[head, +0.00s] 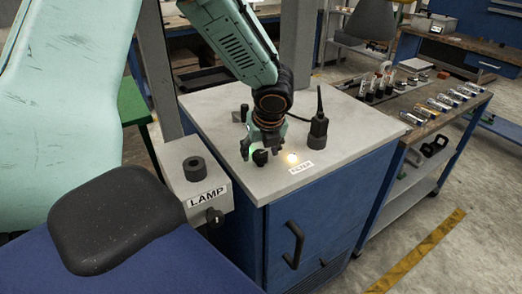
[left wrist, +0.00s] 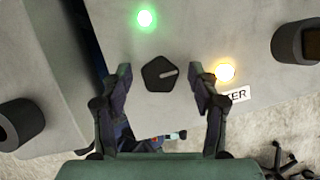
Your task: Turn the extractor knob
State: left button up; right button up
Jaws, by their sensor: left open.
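A dark five-sided knob (left wrist: 159,74) with a pale pointer line sits on the grey cabinet top (head: 224,102); the line points right and slightly up in the left wrist view. I take it as the extractor knob, but no label naming it is readable. My left gripper (head: 259,153) is over the cabinet top. In the left wrist view its open fingers (left wrist: 160,80) stand either side of the knob, with a gap on each side. A green light (left wrist: 144,18) and an orange light (left wrist: 226,71) glow near the knob. My right gripper is not in view.
A label reading FILTER (head: 301,168) lies beside the orange light. A black upright device (head: 318,128) stands to its right. A box labelled LAMP (head: 207,196) with a dark cylinder is at the left. A bench with several small items (head: 440,105) is at the right.

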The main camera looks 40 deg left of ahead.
pick_arm(q)
jog(key=shift+c, duration=1.2)
jog(key=shift+w+a+f, duration=0.2)
jog(key=shift+a, duration=0.05)
jog(key=c, duration=0.3)
jog(key=shift+d, duration=0.1)
jog(key=c, duration=0.6)
jog(key=shift+c, duration=0.2)
